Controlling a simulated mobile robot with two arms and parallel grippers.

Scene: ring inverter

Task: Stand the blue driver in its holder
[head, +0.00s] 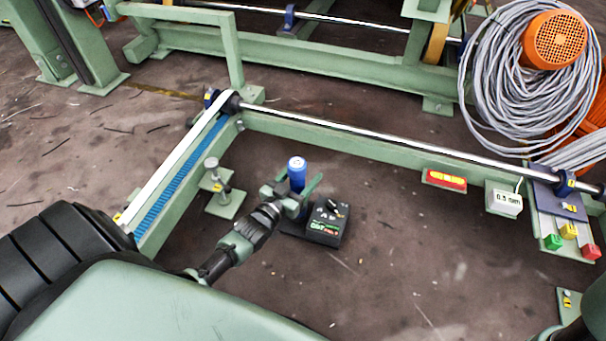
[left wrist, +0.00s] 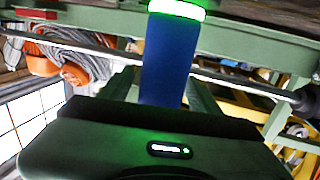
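The blue driver (head: 297,172), a blue cylinder with a pale top, stands upright by my left gripper (head: 299,181). The green fingers are spread on either side of it, with a gap visible at the right one. In the left wrist view the driver (left wrist: 168,62) shows as a blue column between the fingers, with a glowing green ring (left wrist: 177,10) at the top of the picture. My right gripper is not in view.
A green stand (head: 222,190) is left of the driver. A green frame with a blue rack (head: 185,172) and a steel rod (head: 400,138) runs behind. A red tool (head: 445,180), a gauge (head: 503,199) and coloured blocks (head: 569,231) are right. Floor between is clear.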

